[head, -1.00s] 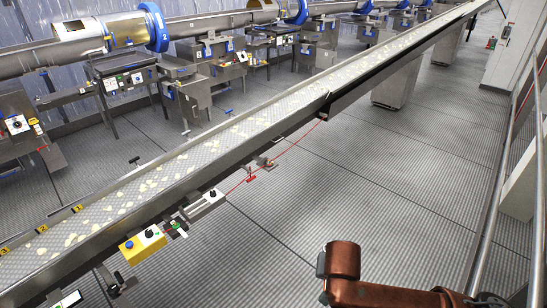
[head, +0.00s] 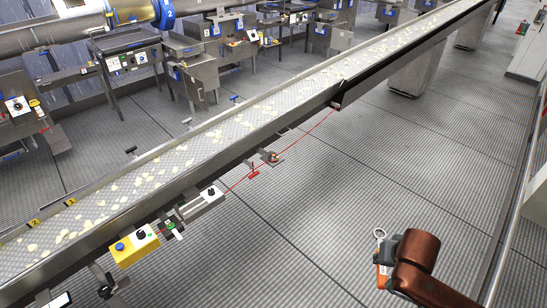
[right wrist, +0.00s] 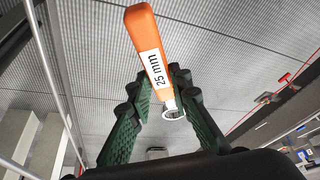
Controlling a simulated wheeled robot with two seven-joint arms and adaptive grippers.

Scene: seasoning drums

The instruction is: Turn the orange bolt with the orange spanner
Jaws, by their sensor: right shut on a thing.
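The orange spanner (right wrist: 148,45), marked "25 mm", is between the green fingers of my right gripper (right wrist: 163,92) in the right wrist view. The gripper is shut on it, and a pale metal ring end (right wrist: 172,115) shows near the fingers. In the head view the spanner (head: 382,275) shows as a small orange patch with a metal ring above it, beside my brown right arm at the lower right, over open floor. I cannot make out the orange bolt in any view. My left gripper is not in view.
A long conveyor (head: 190,160) with pale pieces runs diagonally across the head view. A yellow control box (head: 134,246) and a red pull cord (head: 236,187) are on its near side. Grey machines (head: 190,70) stand behind it. A railing (head: 515,210) runs along the right. The floor between is clear.

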